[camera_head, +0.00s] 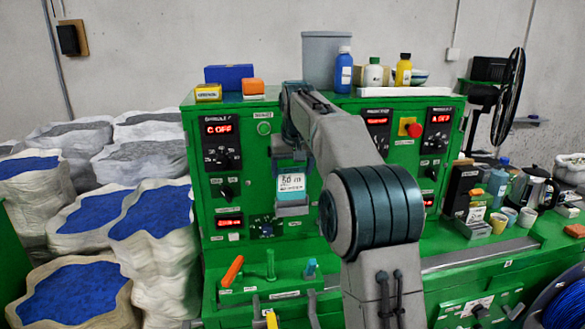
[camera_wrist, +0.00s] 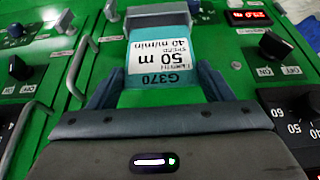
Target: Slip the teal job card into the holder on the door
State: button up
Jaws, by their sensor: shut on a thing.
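The teal job card (camera_head: 291,184) has a white printed label reading 50 m and stands upright in front of the green door. It shows upside down in the wrist view (camera_wrist: 160,62). My gripper (camera_wrist: 158,88) is shut on the card's teal end, with a dark finger at each side. The grey holder (camera_head: 292,210) is on the door, directly below the card in the head view. It also shows in the wrist view (camera_wrist: 158,18), against the card's far end. The card's lower edge meets the holder's mouth; I cannot tell how far it is inside.
Knobs and red displays (camera_head: 221,128) flank the holder. An orange-handled tool (camera_head: 232,271) lies on the ledge below. Bottles (camera_head: 344,70) and boxes stand on the cabinet top. Sacks of blue granules (camera_head: 152,213) are at the left, and a cluttered bench is at the right.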

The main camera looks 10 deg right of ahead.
jog(key=shift+f, duration=0.25)
jog(key=shift+s+f+b, duration=0.1)
jog(key=shift+f+b, duration=1.1)
jog(key=shift+f, duration=0.2)
jog(key=shift+f, duration=0.3)
dwell(0.5)
jog(key=o, duration=1.3)
notch_tip(320, 180, up, 13)
send_over(292, 189)
jog(key=s, duration=0.7)
jog(key=shift+w+f, duration=0.15)
jog(key=shift+w, duration=0.05)
